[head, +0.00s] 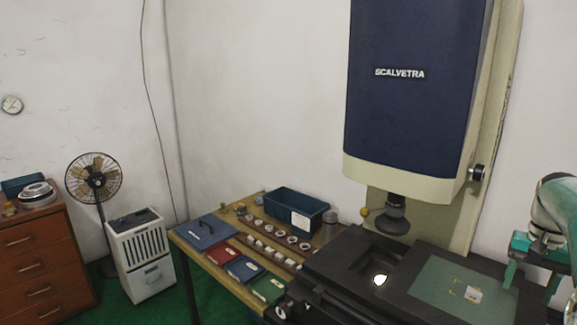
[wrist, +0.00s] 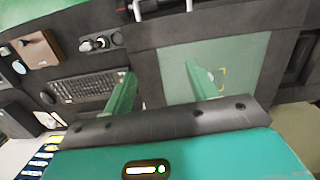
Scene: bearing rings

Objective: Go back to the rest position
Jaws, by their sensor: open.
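My gripper (head: 520,262) is at the right edge of the head view, beside the dark machine bed and its grey-green plate (head: 430,290). In the wrist view my gripper (wrist: 160,75) has its two green fingers apart, with nothing seen between them. The plate (wrist: 245,50) shows beyond the fingers, with yellow corner marks on it. A small pale piece (head: 473,294) lies between the marks in the head view; in the wrist view a finger partly covers that area. Several bearing rings (head: 292,239) sit in rows on the wooden table.
A large blue and cream machine (head: 415,90) stands over the bed. The table (head: 195,258) holds a blue bin (head: 296,210) and coloured trays (head: 243,268). A fan (head: 92,178), a white unit (head: 140,255) and a drawer cabinet (head: 40,262) stand left. A keyboard (wrist: 85,87) shows in the wrist view.

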